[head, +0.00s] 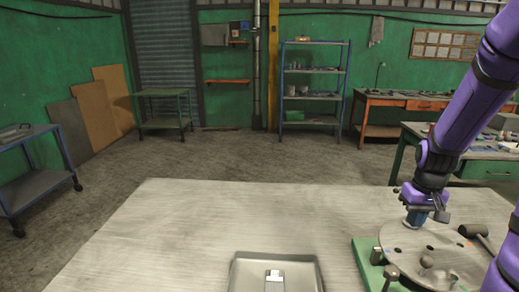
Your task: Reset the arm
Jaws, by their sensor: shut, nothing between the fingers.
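My purple arm comes down from the upper right. My gripper (421,210) points downward over the left back part of a round metal plate (408,242) on a green base. It is shut. The fingers are small and partly hidden by the wrist.
The plate carries knobs and a dark-handled tool (477,236). A grey tray (235,275) with a small pale block (274,275) sits at the front middle of the pale table (180,235). The table's left side is clear. Shelves and benches stand far behind.

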